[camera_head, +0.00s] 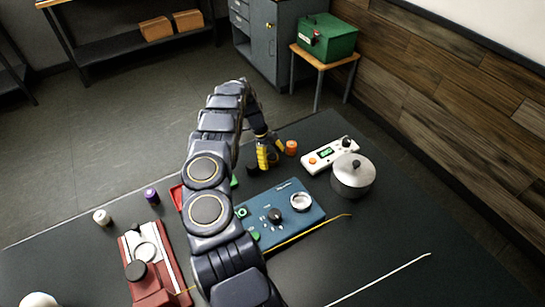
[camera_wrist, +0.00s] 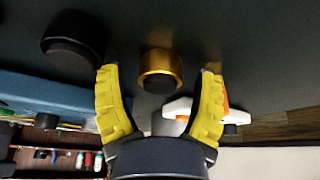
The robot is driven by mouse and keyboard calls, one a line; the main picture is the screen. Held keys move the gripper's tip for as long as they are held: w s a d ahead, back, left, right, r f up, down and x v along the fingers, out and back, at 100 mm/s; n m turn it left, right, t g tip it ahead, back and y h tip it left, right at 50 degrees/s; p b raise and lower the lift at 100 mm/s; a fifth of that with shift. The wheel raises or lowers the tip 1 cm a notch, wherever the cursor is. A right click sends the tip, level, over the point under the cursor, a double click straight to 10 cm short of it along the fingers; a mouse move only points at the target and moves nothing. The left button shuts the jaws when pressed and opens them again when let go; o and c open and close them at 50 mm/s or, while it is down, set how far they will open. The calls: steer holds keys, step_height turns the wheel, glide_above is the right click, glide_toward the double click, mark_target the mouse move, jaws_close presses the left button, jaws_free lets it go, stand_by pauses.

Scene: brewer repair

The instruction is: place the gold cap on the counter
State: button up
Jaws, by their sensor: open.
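The gold cap (camera_wrist: 160,66) shows in the wrist view as a short gold ring with a dark centre. It appears to stand on the dark counter (camera_wrist: 260,60), just beyond and between my fingertips. My gripper (camera_wrist: 158,72) is open, its two yellow fingers spread to either side, with a gap visible between each finger and the cap. In the head view my gripper (camera_head: 266,157) is low over the counter's far part, left of a small orange object (camera_head: 291,148). I cannot make out the gold cap there; the gripper may hide it.
A black round piece (camera_wrist: 75,38) stands left of the cap in the wrist view. A white device (camera_head: 330,154) and a lidded metal pot (camera_head: 353,175) are to the right. A blue panel (camera_head: 285,214) lies nearer, and a red-and-white unit (camera_head: 170,262) is at left.

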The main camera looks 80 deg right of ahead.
steer(key=v, duration=1.2)
steer(key=shift+r, duration=0.2)
